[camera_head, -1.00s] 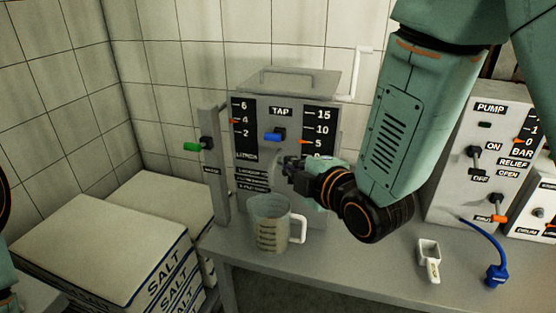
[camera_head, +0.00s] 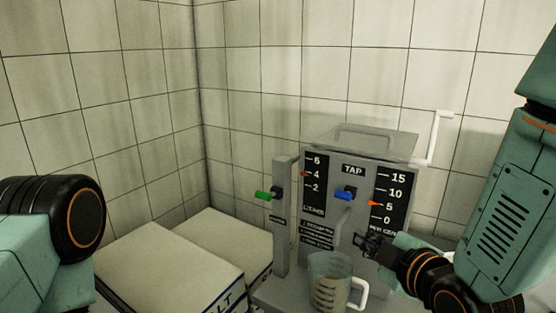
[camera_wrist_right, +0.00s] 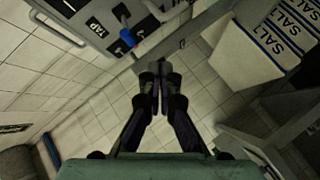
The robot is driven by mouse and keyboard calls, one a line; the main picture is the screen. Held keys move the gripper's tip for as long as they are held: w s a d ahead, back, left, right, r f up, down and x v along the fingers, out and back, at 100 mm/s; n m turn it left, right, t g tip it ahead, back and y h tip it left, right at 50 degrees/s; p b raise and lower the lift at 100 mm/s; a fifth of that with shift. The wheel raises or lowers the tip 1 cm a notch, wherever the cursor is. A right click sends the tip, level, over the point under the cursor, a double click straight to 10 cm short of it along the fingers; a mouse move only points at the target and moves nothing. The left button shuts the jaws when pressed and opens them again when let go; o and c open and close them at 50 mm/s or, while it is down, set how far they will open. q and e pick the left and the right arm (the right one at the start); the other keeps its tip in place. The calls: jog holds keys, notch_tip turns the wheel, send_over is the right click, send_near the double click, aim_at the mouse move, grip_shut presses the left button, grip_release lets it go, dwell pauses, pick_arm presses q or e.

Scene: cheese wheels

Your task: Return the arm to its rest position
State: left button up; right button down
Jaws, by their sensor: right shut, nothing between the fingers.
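My right gripper (camera_head: 372,243) is in front of the lower right part of the grey tap machine (camera_head: 345,165), above and to the right of the measuring jug. Its fingers are together and empty; the shut fingers also show in the right wrist view (camera_wrist_right: 156,92). My right arm comes in from the right edge. My left arm shows at the lower left of the head view, but its fingers are out of the picture.
A clear measuring jug (camera_head: 328,283) with a white handle stands before the machine. A green-tipped lever (camera_head: 265,195) and a blue tap lever (camera_head: 345,194) stick out. Salt sacks (camera_head: 165,265) lie to the left. Tiled walls close off the back.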

jog(key=s+d+f+m+g+h, duration=0.2)
jog(key=s+f+m+g, duration=0.25)
jog(key=f+m, duration=0.5)
jog(key=s+d+f+m+g, duration=0.1)
jog(key=s+f+g, duration=0.3)
jog(key=s+f, duration=0.7)
jog(key=s+d+f+m+g, duration=0.1)
jog(key=s+f+m+g, duration=0.2)
jog(key=s+f, duration=0.8)
jog(key=s+g, duration=0.2)
jog(key=s, duration=0.3)
jog(key=shift+s+f+h, duration=0.2)
jog(key=shift+f+h, duration=0.2)
jog(key=shift+m+g, duration=0.25)
